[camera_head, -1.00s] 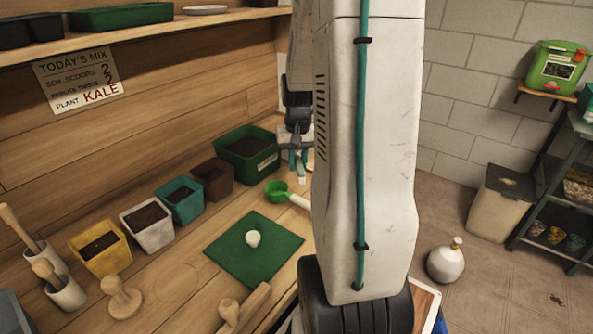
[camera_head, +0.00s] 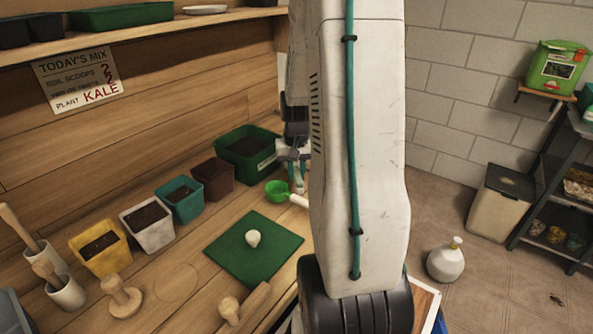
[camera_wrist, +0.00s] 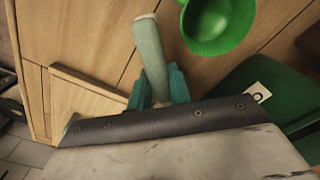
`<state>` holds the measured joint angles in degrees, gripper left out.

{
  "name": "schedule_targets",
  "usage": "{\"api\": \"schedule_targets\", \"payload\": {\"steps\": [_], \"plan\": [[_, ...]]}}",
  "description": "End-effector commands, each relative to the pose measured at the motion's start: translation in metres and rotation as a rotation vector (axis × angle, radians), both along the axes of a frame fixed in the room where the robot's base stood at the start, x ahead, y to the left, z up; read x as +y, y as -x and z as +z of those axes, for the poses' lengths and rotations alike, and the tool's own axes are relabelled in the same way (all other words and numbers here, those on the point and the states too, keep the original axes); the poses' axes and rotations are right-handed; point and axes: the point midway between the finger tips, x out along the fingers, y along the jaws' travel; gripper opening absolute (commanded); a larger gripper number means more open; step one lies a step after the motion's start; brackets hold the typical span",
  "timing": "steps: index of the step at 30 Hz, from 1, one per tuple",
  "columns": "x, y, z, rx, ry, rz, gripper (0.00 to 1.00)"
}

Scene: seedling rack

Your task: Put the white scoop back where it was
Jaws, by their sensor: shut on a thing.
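My gripper (camera_head: 291,168) is low over the back of the bench, beside the dark green pot, partly hidden by my arm. In the wrist view its teal fingers (camera_wrist: 158,88) are shut on a pale, round-ended handle. I take this for the white scoop (camera_wrist: 150,45); its bowl is not visible, hidden behind the gripper or out of frame. A green scoop (camera_head: 277,188) with a white handle lies on the bench just in front of the gripper. Its green bowl (camera_wrist: 217,22) shows at the top of the wrist view, apart from the held handle.
A dark green pot (camera_head: 262,163) stands close to the gripper, with brown, teal, white and yellow pots in a row to its left. A green mat (camera_head: 228,252) with a small white cone-like thing (camera_head: 253,238) lies in front. Wooden tools stand at front left.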

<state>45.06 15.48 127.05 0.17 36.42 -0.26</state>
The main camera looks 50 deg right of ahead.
Motion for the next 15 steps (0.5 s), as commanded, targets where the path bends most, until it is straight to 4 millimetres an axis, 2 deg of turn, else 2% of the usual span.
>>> {"api": "schedule_targets", "payload": {"steps": [2,3,5,15], "plan": [[0.0001,0.0001,-0.0028,0.001,-0.001,0.0,0.0],[0.0,0.0,-0.0029,0.0,0.0,0.0,0.25],[0.0,0.0,-0.0027,0.0,0.0,0.0,0.41],[-0.0002,-0.0002,0.0006,-0.001,0.001,0.0,0.41]]}}
